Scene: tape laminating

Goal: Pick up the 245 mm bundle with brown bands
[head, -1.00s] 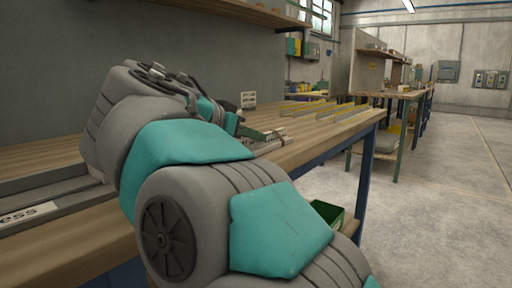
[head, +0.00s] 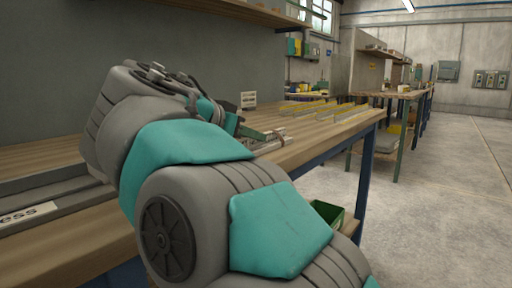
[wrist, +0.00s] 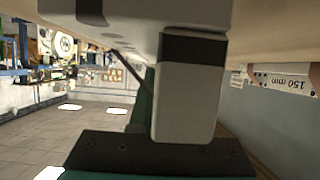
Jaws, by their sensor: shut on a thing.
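My gripper (head: 262,135) is at the far end of my arm, low over the wooden bench, partly hidden behind my arm in the head view. It is shut on a bundle of thin grey strips (head: 272,146) at the bench top. The bands on it and its length are too small to read in the head view. In the wrist view, a large pale block with a dark top band fills the middle, and the bundle cannot be made out clearly.
The wooden bench (head: 318,131) runs along the wall. Several yellow-edged dividers (head: 325,111) stand on it beyond my gripper. A small sign (head: 248,99) stands behind; a sign reading 150 mm (wrist: 284,80) appears upside down in the wrist view. A green bin (head: 328,212) sits below the bench edge.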

